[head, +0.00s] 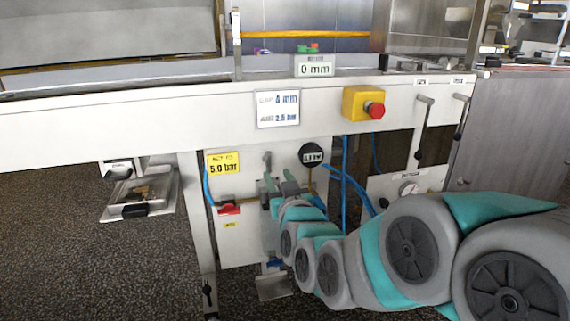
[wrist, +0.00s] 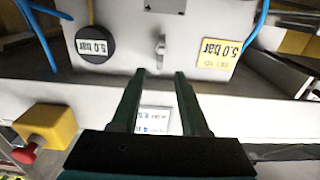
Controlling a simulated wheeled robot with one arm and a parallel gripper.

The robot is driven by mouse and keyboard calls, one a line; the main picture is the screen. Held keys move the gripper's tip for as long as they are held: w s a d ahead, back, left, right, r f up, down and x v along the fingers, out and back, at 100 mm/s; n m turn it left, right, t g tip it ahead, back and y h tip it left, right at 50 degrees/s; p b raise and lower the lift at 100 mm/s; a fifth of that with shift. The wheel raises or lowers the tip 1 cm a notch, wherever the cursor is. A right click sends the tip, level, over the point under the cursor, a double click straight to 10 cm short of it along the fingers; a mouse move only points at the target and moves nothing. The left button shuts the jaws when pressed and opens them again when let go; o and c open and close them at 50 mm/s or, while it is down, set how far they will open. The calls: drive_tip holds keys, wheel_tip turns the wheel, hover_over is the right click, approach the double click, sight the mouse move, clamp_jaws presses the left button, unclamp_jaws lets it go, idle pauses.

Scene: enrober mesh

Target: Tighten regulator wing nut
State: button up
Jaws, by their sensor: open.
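The regulator wing nut (wrist: 160,47) is a small grey piece on the white panel (wrist: 130,20), between a round black gauge and a yellow label. It also shows in the head view (head: 267,159). The black gauge (wrist: 95,44) reads 5.0 bar in the wrist view, which is upside down; it shows in the head view (head: 311,155) too. The yellow label (wrist: 218,52) reads 5.0 bar. My gripper (wrist: 160,74) is open and empty. Its fingers point at the wing nut, which appears between and beyond the tips, apart from them.
A yellow box with a red button (head: 363,103) sits on the white beam above. A white sign (head: 278,109) reads 4 mm and 2.5 bar. Blue hoses (head: 345,170) run beside the panel. A red valve handle (head: 229,210) is left of my gripper. Dark floor lies open at left.

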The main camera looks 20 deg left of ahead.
sight(269, 162)
drive_tip(key=shift+x, duration=3.7)
clamp_jaws()
